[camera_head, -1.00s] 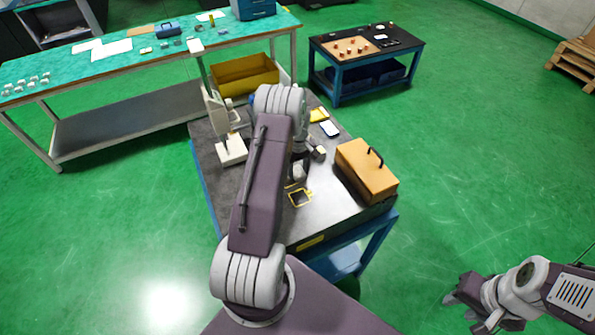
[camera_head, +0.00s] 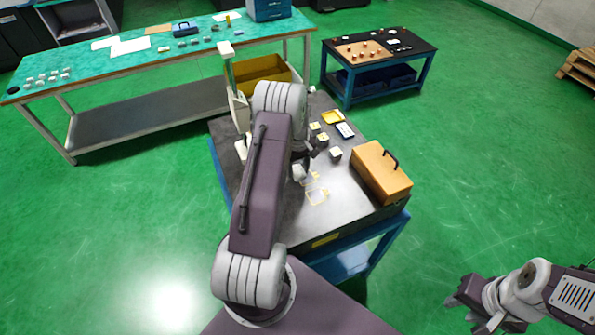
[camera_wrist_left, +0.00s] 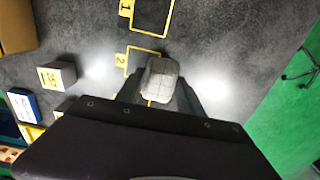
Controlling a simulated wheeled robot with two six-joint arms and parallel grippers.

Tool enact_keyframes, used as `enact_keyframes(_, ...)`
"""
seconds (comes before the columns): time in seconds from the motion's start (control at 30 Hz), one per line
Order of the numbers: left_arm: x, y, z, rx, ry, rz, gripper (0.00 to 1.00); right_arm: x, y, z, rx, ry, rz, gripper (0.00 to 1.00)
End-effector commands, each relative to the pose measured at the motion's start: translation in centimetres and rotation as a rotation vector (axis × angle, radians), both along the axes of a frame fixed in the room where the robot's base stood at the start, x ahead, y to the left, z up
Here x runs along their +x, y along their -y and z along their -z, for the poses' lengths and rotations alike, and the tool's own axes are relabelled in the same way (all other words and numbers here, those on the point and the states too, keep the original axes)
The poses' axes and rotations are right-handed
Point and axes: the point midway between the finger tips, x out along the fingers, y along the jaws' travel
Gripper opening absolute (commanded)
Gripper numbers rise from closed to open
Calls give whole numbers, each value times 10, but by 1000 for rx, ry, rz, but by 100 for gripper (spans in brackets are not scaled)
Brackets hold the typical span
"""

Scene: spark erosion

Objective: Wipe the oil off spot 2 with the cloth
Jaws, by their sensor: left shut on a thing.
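My left gripper (camera_wrist_left: 160,90) is shut on a grey, padded-looking cloth (camera_wrist_left: 160,78). In the left wrist view the cloth is over the lower right part of the yellow outline of spot 2 (camera_wrist_left: 127,58) and hides part of it. I cannot tell whether it touches the table or how much oil is there. The head view shows the left gripper (camera_head: 299,172) low over the dark table, partly hidden by my arm. My right gripper (camera_head: 463,296) hangs over the green floor at the lower right, apart from the table; its finger opening is unclear.
Spot 1 (camera_wrist_left: 151,14) lies beyond spot 2. An orange box with a handle (camera_head: 381,171) stands at the table's right. Small blocks (camera_head: 336,153), a yellow tray (camera_head: 333,117) and a blue-and-white item (camera_head: 345,130) lie further back. A pale upright device (camera_head: 232,85) stands at the left.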

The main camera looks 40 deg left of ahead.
Motion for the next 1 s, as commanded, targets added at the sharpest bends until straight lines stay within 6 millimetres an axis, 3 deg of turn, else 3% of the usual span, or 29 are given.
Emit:
enact_keyframes(0.43,-1,1,-43,0,0,7,7,0,0,-32,0,0,0,36)
enact_keyframes(1.0,-1,1,-44,0,0,8,7,0,0,-33,0,0,0,36)
